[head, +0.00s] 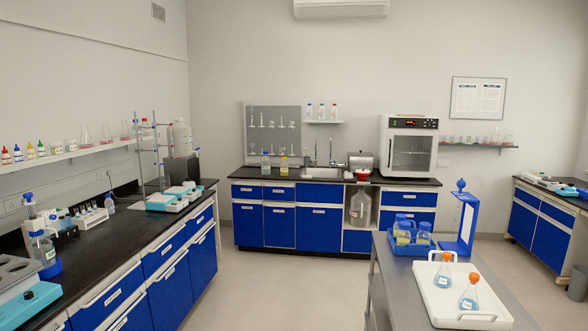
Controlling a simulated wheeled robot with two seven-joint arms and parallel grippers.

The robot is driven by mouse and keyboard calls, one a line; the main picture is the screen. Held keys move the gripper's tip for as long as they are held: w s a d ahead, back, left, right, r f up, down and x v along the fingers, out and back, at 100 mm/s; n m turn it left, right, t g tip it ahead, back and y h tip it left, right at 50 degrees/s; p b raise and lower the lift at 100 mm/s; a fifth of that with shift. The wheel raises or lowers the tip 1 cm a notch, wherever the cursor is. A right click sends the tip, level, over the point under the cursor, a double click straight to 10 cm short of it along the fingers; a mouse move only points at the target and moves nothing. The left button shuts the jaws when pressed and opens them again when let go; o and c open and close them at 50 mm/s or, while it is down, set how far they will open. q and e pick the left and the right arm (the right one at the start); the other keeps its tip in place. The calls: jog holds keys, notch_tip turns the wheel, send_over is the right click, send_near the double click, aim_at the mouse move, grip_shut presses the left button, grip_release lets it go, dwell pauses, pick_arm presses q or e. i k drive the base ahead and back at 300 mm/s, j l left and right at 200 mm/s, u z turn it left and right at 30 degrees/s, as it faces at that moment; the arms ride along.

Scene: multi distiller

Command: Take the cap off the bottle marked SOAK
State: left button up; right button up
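I cannot read the word SOAK on any label from here, so I cannot tell which bottle it is. Blue-capped bottles stand in a blue crate (396,247) on the grey table at the right; one is a clear bottle (423,238) and another a yellowish bottle (404,231). Two orange-capped flasks with blue liquid, a front flask (468,297) and a rear flask (443,277), stand in a white tray (449,314). Neither gripper is in view.
A blue-framed stand (467,224) rises beside the crate on the grey table (393,305). A black-topped bench (110,238) with instruments runs along the left wall. A white oven (408,147) stands on the back counter. The floor (290,285) between bench and table is clear.

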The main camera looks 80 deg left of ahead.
aim_at(284, 165)
jog(key=u, duration=2.95)
jog(key=i, duration=3.3)
jog(key=i+j, duration=0.1)
jog(key=i, duration=3.2)
